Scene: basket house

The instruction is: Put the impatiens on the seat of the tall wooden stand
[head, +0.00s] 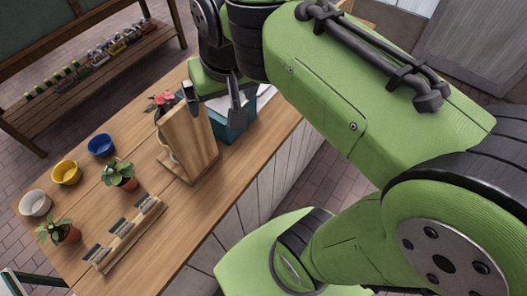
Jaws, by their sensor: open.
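A plant with red-pink flowers (163,98), which looks like the impatiens, shows in the head view at the far left side of a tall wooden stand (196,135). The stand's upright board hides the plant's lower part and pot, so I cannot tell what it rests on. The stand is upright on the wooden table, with its curved lower part partly seen at its left.
The table (225,172) holds two leafy potted plants (118,175) (58,233), a white pot (35,204), a yellow pot (66,172), a blue pot (101,145) and a wooden label rack (125,236). A teal box (240,125) stands right of the stand. A bench (95,75) with small items is behind.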

